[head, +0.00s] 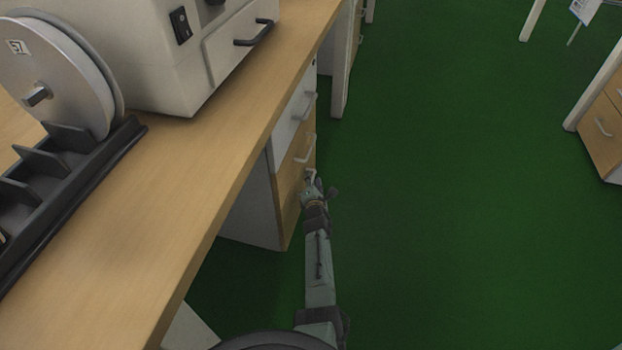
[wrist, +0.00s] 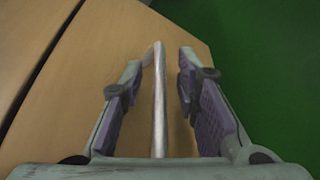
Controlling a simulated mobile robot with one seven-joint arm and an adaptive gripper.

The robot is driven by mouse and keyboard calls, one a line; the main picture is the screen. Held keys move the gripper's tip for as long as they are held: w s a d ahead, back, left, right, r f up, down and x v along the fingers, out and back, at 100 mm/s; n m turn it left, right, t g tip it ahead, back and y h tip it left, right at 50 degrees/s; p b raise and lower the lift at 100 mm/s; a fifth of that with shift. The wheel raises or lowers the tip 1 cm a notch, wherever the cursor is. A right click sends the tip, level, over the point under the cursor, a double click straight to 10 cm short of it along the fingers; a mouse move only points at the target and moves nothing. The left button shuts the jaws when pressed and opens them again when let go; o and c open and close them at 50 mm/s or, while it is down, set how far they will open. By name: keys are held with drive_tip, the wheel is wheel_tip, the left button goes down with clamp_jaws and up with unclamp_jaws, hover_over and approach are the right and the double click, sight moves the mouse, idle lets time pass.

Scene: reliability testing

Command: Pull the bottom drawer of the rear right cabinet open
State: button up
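The cabinet (head: 252,205) stands under the long desk, with a pale side and a stack of drawers facing right. Its bottom drawer (head: 288,200) has a wooden front and looks closed. My gripper (head: 313,182) is at the bottom drawer's handle (head: 309,172) and partly hides it. In the wrist view the metal bar handle (wrist: 159,100) runs between the two fingers of my gripper (wrist: 160,62). The fingers are open, with a gap on each side of the bar. The wooden drawer front (wrist: 110,60) lies behind them.
The wooden desk top (head: 215,150) overhangs at the left, carrying a white machine (head: 150,50), a reel (head: 65,75) and a black rack (head: 70,190). Green floor (head: 460,200) is clear to the right. Another drawer cabinet (head: 600,135) stands at the far right.

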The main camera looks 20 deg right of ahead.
clamp_jaws()
idle(0.3)
idle(0.6)
